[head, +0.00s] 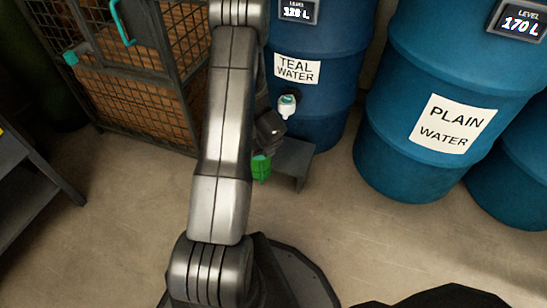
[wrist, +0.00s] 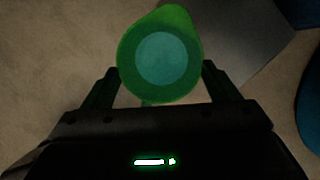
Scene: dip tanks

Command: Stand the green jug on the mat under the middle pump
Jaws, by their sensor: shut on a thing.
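The green jug (head: 261,169) is beside the small grey stand in front of the teal water drum. It is partly hidden by my arm in the head view. In the wrist view I look down into the jug (wrist: 128,55), which shows a round teal surface inside that looks like liquid. My gripper (wrist: 160,70) is shut on the jug, one finger on each side. The jug looks upright. I cannot tell whether its base is clear of the floor. No mat shows in either view, and I cannot make out a row of pumps.
The grey stand (head: 294,158) is just right of the jug, below a white tap (head: 287,106) on the blue teal water drum (head: 325,85). A plain water drum (head: 400,150) stands to the right. A wire cage (head: 135,105) and a dark table (head: 30,170) are left.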

